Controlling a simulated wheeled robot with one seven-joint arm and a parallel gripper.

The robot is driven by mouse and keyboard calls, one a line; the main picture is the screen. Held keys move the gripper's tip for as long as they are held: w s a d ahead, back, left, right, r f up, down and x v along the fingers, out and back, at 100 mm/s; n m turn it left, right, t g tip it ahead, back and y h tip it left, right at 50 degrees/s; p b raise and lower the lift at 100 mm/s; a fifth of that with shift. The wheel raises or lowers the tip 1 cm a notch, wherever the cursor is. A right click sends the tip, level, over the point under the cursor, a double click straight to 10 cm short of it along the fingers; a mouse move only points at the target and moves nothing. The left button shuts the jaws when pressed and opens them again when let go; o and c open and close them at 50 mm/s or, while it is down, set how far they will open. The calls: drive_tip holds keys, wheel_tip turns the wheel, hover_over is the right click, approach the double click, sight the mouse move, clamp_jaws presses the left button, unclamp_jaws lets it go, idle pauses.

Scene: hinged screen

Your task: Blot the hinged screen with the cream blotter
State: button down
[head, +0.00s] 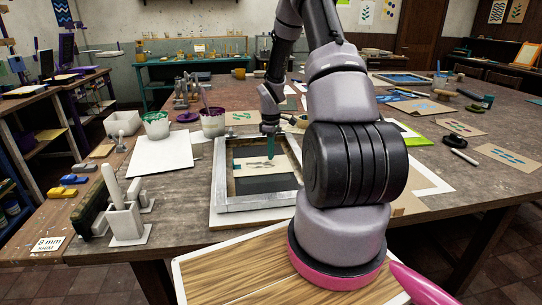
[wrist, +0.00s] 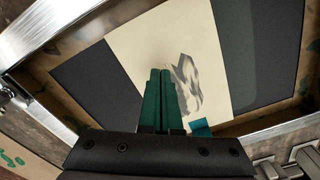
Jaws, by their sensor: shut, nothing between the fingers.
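The hinged screen (head: 260,201) is a silver metal frame around dark mesh, lying flat on the table before my arm. Its frame also shows in the wrist view (wrist: 48,30). The cream blotter (wrist: 133,42) is a flat cream sheet across the dark mesh, with a grey smeared patch on it. A small teal tab (wrist: 202,127) sits at its near edge. My gripper (wrist: 160,73) has green fingers pressed together with nothing between them, over the blotter. In the head view my gripper (head: 270,156) points down inside the frame. Whether the fingertips touch the blotter I cannot tell.
A white sheet (head: 160,153) lies left of the screen, with a white holder (head: 126,217) nearer on that side. Tubs of green (head: 155,124) and purple (head: 213,121) paint stand behind. Printed cards lie at the right. My arm hides part of the table right of the screen.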

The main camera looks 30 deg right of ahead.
sight(263, 167)
drive_tip(key=shift+r, duration=0.45)
drive_tip(key=shift+s+a, duration=0.45)
drive_tip(key=shift+a, duration=0.35)
drive_tip(key=shift+s+a, duration=0.45)
drive_tip(key=shift+a, duration=0.3)
drive_tip(key=shift+s+a, duration=0.45)
drive_tip(key=shift+a, duration=0.35)
drive_tip(key=shift+f, duration=1.1)
drive_tip(key=shift+r, duration=0.1)
drive_tip(key=shift+r, duration=1.05)
drive_tip(key=shift+w+a, duration=0.45)
drive_tip(key=shift+w, duration=0.35)
drive_tip(key=shift+w+a, duration=0.45)
drive_tip(key=shift+w, duration=0.35)
drive_tip(key=shift+w+a, duration=0.45)
drive_tip(key=shift+w, duration=0.35)
